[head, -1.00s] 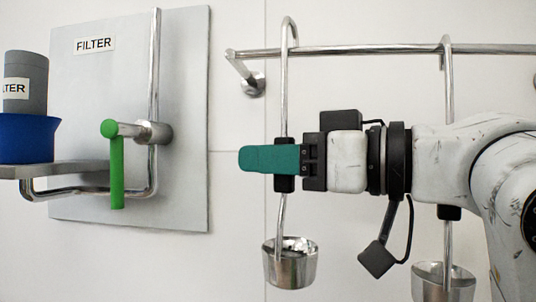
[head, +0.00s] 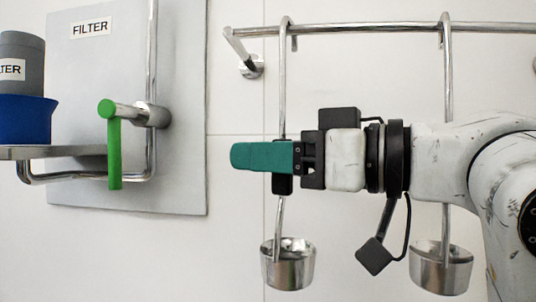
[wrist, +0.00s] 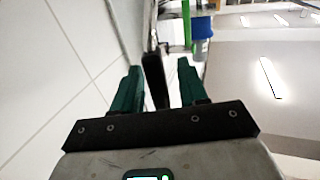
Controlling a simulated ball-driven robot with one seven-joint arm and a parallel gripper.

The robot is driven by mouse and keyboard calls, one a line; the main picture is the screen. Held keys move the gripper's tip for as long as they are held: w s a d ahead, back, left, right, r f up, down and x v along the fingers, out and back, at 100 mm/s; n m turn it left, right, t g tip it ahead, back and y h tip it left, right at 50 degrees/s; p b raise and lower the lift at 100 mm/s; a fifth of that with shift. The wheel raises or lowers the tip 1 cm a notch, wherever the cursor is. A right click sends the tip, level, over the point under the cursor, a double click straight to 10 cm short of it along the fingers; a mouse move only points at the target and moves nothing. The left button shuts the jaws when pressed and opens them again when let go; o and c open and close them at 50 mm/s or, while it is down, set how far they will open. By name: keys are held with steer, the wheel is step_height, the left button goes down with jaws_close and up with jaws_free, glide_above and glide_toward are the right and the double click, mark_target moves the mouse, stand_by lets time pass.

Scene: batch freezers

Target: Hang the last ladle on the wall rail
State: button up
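The ladle (head: 282,80) hangs upright at the left part of the wall rail (head: 370,27), its hook over the bar and its metal cup (head: 288,268) below. My gripper (head: 262,157) is level with the ladle's black grip (head: 283,184), and its green fingers cover part of that grip. In the wrist view the fingers (wrist: 157,88) stand apart on both sides of the dark grip (wrist: 155,80), with a gap showing beside it. A second ladle (head: 446,80) hangs farther right on the rail, partly hidden by my arm.
A grey FILTER panel (head: 180,185) is at the left, with a bent steel pipe and a green-handled lever (head: 114,150). A blue container (head: 25,122) holding a grey cylinder (head: 22,68) stands on a shelf there. Bare wall lies between panel and ladle.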

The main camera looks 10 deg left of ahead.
steer(key=shift+o, duration=0.4)
steer(key=shift+d, duration=0.1)
steer(key=shift+s+d+f, duration=0.1)
steer(key=shift+d, duration=0.2)
steer(key=b+v, duration=0.3)
steer(key=v, duration=0.7)
steer(key=shift+s, duration=0.1)
